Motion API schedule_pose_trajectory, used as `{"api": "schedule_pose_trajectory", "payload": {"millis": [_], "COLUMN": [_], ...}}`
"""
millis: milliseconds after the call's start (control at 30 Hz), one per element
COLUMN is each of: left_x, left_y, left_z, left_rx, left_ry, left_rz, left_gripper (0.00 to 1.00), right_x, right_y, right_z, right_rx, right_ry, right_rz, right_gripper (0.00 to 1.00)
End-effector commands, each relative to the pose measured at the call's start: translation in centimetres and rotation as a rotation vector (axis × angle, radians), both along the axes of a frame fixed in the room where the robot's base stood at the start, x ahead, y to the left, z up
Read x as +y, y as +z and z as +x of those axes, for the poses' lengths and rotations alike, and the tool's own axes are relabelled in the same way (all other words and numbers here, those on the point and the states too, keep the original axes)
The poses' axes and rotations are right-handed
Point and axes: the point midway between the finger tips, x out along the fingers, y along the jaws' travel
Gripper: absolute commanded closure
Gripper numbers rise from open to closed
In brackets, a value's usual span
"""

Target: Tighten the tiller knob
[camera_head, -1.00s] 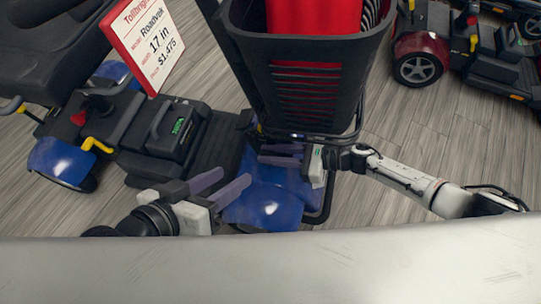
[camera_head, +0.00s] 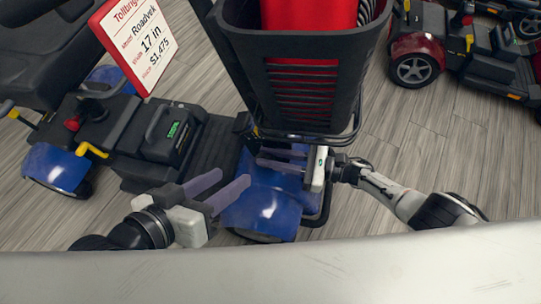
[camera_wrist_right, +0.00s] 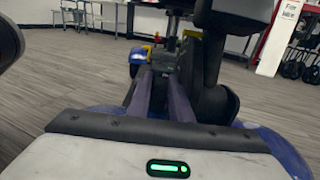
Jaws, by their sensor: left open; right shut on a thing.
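The blue scooter (camera_head: 262,205) stands in front of me with its black tiller (camera_head: 232,55) rising under a basket. My right gripper (camera_head: 260,157) reaches in from the right at the tiller's foot, below the basket, with its fingers close together on something there. The tiller knob itself is not clearly visible; it seems hidden at the fingertips. In the right wrist view the fingers (camera_wrist_right: 160,78) point ahead beside dark, rounded scooter parts (camera_wrist_right: 215,103). My left gripper (camera_head: 234,178) is open and empty, over the scooter's footboard edge and blue front cover.
A black basket (camera_head: 230,14) holding a red item overhangs the right gripper. A price sign (camera_head: 138,43) hangs near the seat at the left. A red scooter (camera_head: 415,58) stands at the back right. The floor (camera_head: 430,150) at right is clear.

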Motion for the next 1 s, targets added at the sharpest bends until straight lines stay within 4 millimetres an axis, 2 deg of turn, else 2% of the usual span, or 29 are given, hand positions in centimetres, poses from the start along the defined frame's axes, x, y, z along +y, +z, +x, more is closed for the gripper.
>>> {"api": "schedule_pose_trajectory", "payload": {"millis": [33,67,167,433,567,1000], "left_x": [0.0,0.0,0.0,0.0,0.0,0.2], "left_y": [0.0,0.0,0.0,0.0,0.1,-0.4], "left_z": [0.0,0.0,0.0,0.0,0.0,0.0], "left_rx": [0.001,0.001,0.001,0.001,0.0,0.012], "left_ry": [0.0,0.0,0.0,0.0,0.0,0.0], "left_rz": [0.0,0.0,0.0,0.0,0.002,0.015], "left_gripper": [0.57,0.57,0.57,0.57,0.57,0.57], "right_x": [-0.3,-0.3,-0.2,-0.1,-0.8,-8.4], "right_y": [-0.1,-0.1,-0.1,0.0,0.0,0.1], "right_z": [0.2,0.2,0.1,0.0,-0.2,-2.4], "right_rx": [0.0,0.0,0.001,0.001,0.003,0.001], "right_ry": [-0.007,-0.006,-0.005,-0.002,-0.002,-0.003], "right_rz": [-0.004,-0.004,-0.004,-0.002,-0.002,-0.004], "right_gripper": [1.0,0.8,0.63,0.62,0.62,0.62]}}
